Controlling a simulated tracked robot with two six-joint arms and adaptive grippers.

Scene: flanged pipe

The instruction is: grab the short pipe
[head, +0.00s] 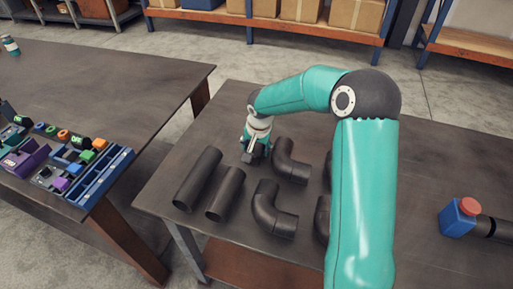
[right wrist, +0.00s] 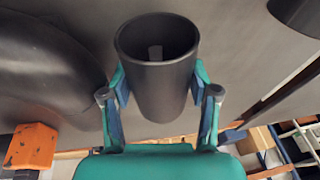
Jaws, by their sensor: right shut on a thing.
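The short pipe (head: 226,194) is a dark, straight tube lying on the dark table, just right of a longer straight pipe (head: 198,178). My left gripper is in neither view.
Dark elbow pipes (head: 274,211) and (head: 291,162) lie right of the short pipe, with more partly hidden behind my right arm. A blue block with a red top (head: 459,216) is at the right. A second table with a blue tray (head: 104,176) stands left across a gap.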

